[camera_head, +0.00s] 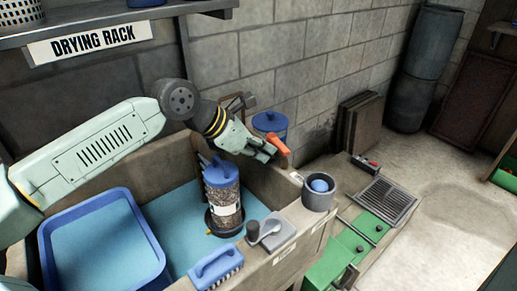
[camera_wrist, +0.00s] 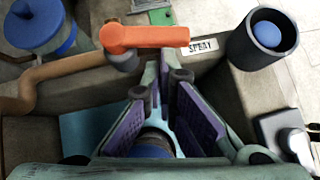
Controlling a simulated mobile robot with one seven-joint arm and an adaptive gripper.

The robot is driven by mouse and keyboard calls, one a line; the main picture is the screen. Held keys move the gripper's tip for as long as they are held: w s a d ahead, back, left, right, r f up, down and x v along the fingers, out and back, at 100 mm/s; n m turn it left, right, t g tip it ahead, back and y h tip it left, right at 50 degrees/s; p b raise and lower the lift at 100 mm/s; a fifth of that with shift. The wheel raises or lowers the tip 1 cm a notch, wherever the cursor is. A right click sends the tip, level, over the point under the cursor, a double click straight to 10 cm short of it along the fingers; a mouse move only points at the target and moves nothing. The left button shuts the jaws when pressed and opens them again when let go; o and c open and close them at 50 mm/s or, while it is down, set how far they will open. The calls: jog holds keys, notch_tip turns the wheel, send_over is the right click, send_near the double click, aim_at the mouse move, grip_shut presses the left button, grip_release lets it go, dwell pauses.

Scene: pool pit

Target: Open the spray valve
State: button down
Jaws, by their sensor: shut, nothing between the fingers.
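The spray valve has an orange lever handle (camera_head: 278,143) at the back right rim of the sink. In the wrist view the orange handle (camera_wrist: 145,37) lies crosswise, just beyond the fingertips, with a white "SPRAY" label (camera_wrist: 198,46) at its right end. My gripper (camera_head: 268,152) is beside the handle in the head view. In the wrist view my gripper (camera_wrist: 165,70) is shut, its fingers meeting at the tips and empty. The tips are very close to the handle; I cannot tell whether they touch it.
The sink holds a bird feeder (camera_head: 222,200) with a blue top and a blue tub (camera_head: 105,192). A blue brush (camera_head: 216,266) and a grey cup (camera_head: 320,194) with a blue ball sit on the front ledge. A blue-lidded canister (camera_head: 270,123) stands behind. A brown pipe (camera_wrist: 65,72) runs left of the valve.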

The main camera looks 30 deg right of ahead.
jog(key=b, duration=0.1)
jog(key=d+b, duration=0.1)
jog(key=b, duration=0.1)
jog(key=shift+s+d+f, duration=0.25)
jog(key=shift+s+f, duration=0.1)
jog(key=shift+s, duration=0.05)
jog(key=shift+s+d+r+b, duration=0.1)
jog(key=shift+d+b, duration=0.05)
jog(key=shift+b, duration=0.25)
jog(key=shift+s+r, duration=0.1)
jog(key=shift+r, duration=0.15)
